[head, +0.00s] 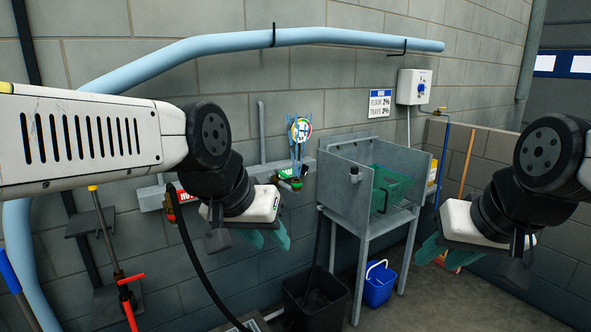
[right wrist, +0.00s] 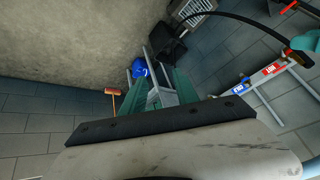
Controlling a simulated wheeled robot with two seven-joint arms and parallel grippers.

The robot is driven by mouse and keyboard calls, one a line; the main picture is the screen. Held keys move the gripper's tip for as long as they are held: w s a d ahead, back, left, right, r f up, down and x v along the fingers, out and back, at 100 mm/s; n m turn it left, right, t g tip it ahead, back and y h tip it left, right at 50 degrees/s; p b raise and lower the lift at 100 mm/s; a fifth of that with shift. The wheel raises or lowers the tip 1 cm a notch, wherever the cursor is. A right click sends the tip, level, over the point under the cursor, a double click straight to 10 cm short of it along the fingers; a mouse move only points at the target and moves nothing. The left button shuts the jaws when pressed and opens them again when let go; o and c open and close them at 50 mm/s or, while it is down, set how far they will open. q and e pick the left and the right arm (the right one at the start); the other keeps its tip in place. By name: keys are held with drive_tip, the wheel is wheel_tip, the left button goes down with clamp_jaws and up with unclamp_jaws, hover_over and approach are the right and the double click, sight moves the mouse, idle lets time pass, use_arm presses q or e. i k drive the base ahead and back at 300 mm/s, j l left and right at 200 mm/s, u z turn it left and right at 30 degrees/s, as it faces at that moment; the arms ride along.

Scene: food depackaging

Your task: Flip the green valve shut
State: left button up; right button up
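The green valve handle (head: 289,184) is small and sits on the wall pipework below an upright blue fitting with a round dial (head: 300,130). Its exact angle is too small to tell. My left gripper (head: 265,242) is below and left of the valve in the head view, apart from it. Its teal fingers are spread and empty. My right gripper (head: 437,257) is at the right, beyond the sink and far from the valve. Its teal fingers show apart and empty in the right wrist view (right wrist: 152,96).
A metal sink stand (head: 345,185) holds a green basket (head: 391,188) right of the valve. A blue bucket (head: 378,285) and black bin (head: 316,297) stand below. A red HOT label (head: 187,196) is left of the valve. A dark hose (head: 195,265) hangs beside my left gripper.

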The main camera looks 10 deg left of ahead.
sight(277, 172)
drive_tip(key=i+j, duration=0.2)
drive_tip(key=j, duration=0.2)
drive_tip(key=i+j, duration=0.25)
drive_tip(key=j, duration=0.15)
drive_tip(key=i+j, duration=0.2)
drive_tip(key=j, duration=0.2)
drive_tip(key=i+j, duration=0.2)
drive_tip(key=j, duration=0.2)
